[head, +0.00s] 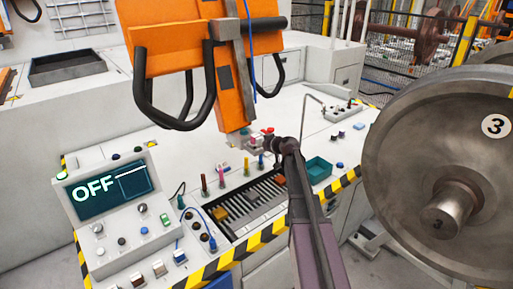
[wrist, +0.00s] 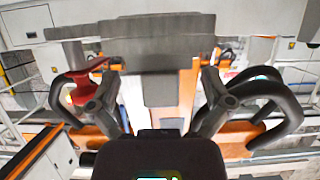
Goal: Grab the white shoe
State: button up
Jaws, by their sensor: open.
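My gripper (wrist: 157,75) is open in the wrist view, its two dark fingers wide apart with nothing clearly held between them. In the head view my gripper (head: 272,143) is small, beside the lower end of the orange hanging frame (head: 232,95). I cannot make out a white shoe for certain. A small pale and red item (head: 257,140) sits close to my gripper, partly hidden, and its shape is too small to tell. In the wrist view a red part (wrist: 80,88) shows by the left finger, and a wide grey block (wrist: 135,45) spans the top.
A console with an OFF screen (head: 108,186) stands at left. A teal tray (head: 318,168) and a slatted recess (head: 250,202) lie on the bench. A large steel wheel (head: 445,165) marked 3 fills the right.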

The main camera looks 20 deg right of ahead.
jog(key=shift+x, duration=1.2)
jog(key=shift+c, duration=0.2)
jog(key=c, duration=1)
